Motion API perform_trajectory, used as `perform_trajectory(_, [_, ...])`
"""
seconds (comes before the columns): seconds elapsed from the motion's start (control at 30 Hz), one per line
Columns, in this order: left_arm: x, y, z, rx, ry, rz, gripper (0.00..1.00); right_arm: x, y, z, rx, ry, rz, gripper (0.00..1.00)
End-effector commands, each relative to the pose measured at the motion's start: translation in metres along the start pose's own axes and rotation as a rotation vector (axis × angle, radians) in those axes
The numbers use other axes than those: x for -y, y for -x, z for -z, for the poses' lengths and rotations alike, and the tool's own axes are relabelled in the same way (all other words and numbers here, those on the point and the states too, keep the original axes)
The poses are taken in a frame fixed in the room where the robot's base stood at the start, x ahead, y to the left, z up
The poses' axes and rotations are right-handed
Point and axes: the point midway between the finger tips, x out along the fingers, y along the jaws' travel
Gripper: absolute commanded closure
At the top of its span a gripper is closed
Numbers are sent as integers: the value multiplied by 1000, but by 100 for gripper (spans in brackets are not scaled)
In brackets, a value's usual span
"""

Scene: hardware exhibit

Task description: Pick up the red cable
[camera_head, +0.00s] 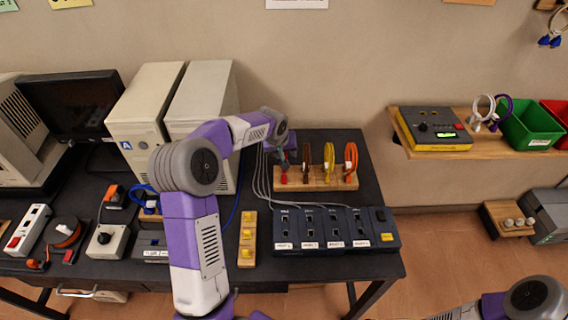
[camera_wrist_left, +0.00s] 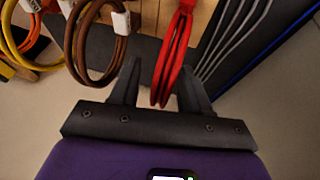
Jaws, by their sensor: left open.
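The red cable (camera_wrist_left: 176,48) is a looped bundle hanging at the wooden cable rack (camera_head: 318,184). In the head view only a small part of the red cable (camera_head: 284,179) shows at the rack's left end, below my left gripper (camera_head: 283,160). In the left wrist view my left gripper (camera_wrist_left: 159,78) is open, and the lower loop of the red cable reaches between its two dark fingers, nearer the right finger. I cannot tell whether a finger touches it. My right arm shows at the lower right of the head view; its gripper is out of frame.
A brown cable (camera_head: 306,160), a yellow cable (camera_head: 328,160) and an orange cable (camera_head: 350,160) hang on the same rack. Grey wires run left of it to a dark socket panel (camera_head: 335,251) in front. Beige computer cases (camera_head: 203,105) stand behind on the left.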

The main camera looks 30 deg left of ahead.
Motion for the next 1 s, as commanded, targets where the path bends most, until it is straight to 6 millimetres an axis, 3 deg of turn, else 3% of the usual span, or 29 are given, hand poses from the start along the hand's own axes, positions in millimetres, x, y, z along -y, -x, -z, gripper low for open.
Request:
perform_trajectory(0.13, [0, 1, 0, -1, 0, 0, 55, 0, 0, 0, 0, 0, 0, 57])
perform_trajectory(0.43, [0, 1, 0, 0, -1, 0, 100, 0, 0, 0, 0, 0, 0, 57])
perform_trajectory(0.77, [-1, 4, 2, -2, -1, 0, 100, 0, 1, 0, 0, 0, 0, 57])
perform_trajectory(1.0, [-9, 42, 18, -6, -1, -1, 100, 4, 11, -1, 0, 0, 0, 57])
